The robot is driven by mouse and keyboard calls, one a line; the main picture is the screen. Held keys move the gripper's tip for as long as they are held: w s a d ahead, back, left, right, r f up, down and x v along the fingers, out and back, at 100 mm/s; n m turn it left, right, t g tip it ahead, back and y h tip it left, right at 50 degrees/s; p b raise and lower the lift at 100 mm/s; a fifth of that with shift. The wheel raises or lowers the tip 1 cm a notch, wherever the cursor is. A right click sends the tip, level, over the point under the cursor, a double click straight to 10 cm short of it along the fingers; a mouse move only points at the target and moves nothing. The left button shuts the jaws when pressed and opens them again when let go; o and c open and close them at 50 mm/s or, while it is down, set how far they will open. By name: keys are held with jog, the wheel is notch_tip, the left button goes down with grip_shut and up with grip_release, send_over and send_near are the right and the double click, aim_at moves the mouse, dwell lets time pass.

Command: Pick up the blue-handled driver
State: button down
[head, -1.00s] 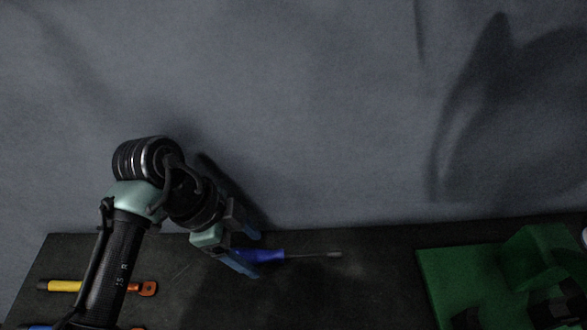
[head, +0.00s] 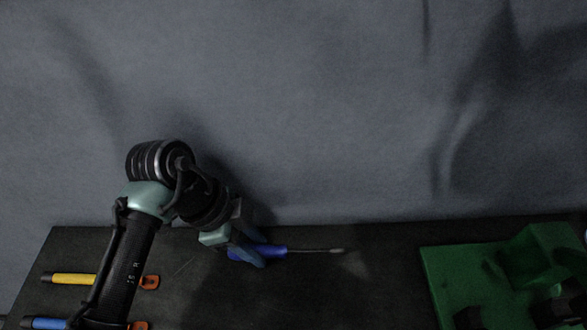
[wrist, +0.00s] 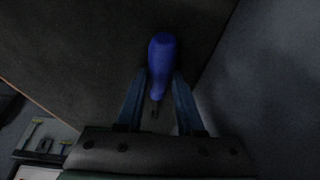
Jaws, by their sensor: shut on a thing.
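The blue-handled driver (head: 268,252) lies along the back of the dark table, its metal shaft pointing right in the head view. My gripper (head: 253,252) is at its handle, with the blue fingers on either side. In the wrist view the blue handle (wrist: 161,58) shows beyond and between the fingertips of my gripper (wrist: 160,82). The gripper is shut on the handle. I cannot tell whether the driver is touching the table or slightly above it.
A yellow-handled tool (head: 75,279) and a blue-handled tool with an orange end (head: 48,323) lie at the table's left. A green fixture (head: 450,290) stands at the right. A grey wall (head: 330,120) rises behind. The table middle is clear.

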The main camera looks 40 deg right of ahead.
jog(key=shift+r, duration=0.15)
notch_tip(320, 180, up, 10)
dwell(0.4)
dwell(0.8)
